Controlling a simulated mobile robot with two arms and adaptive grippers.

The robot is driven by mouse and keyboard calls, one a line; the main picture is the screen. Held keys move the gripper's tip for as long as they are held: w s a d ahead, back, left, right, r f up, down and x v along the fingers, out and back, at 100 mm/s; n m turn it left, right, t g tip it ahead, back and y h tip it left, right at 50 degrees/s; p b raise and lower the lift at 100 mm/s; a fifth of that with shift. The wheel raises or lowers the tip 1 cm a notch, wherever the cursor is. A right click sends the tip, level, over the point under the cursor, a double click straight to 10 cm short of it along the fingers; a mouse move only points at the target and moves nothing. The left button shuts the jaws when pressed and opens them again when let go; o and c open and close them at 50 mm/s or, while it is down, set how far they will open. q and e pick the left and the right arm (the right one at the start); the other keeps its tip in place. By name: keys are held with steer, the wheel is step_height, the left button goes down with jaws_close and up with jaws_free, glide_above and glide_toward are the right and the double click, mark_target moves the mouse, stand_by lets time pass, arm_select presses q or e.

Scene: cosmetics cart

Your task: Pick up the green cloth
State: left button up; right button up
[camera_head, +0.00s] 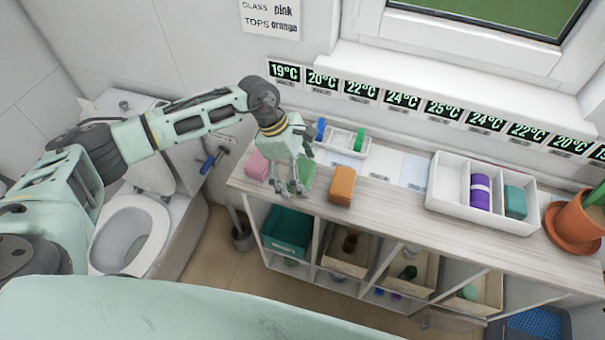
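The green cloth (305,172) lies on the wooden top of the cart, between a pink folded cloth (257,165) and an orange folded cloth (342,185). My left gripper (289,188) points down at the left side of the green cloth and hides part of it. Its two fingers stand apart, with a gap between the tips. Whether the fingertips touch the cloth or the cart top, I cannot tell. My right gripper is not in view.
A small white tray (326,145) with blue and green items stands behind the gripper. A white divided box (449,198) holds a purple roll (480,192) and a teal item (515,203). A potted plant (577,222) stands far right. Bins fill the shelves below.

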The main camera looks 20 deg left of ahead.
mark_target(310, 177)
arm_select(q)
steer(key=c, duration=1.2)
steer(key=shift+w+r, duration=0.1)
steer(key=shift+r, duration=0.05)
steer(key=shift+r, duration=0.25)
steer(key=r+b, duration=0.1)
steer(key=r, duration=0.1)
steer(key=s+r+b, duration=0.1)
steer(key=shift+d+r+b, duration=0.25)
steer(key=shift+r+b, duration=0.05)
steer(key=shift+s+d+r+b, duration=0.55)
steer(key=shift+s+d+r, duration=0.4)
steer(key=shift+s, duration=0.65)
steer(key=shift+s+d+r+b, duration=0.5)
steer(key=shift+s+d+r, duration=0.15)
steer(key=shift+s+r, duration=0.8)
steer(key=shift+s+d+r+b, duration=0.55)
steer(key=shift+s+d+r, duration=0.35)
steer(key=shift+s, duration=0.8)
steer(key=shift+a, duration=0.1)
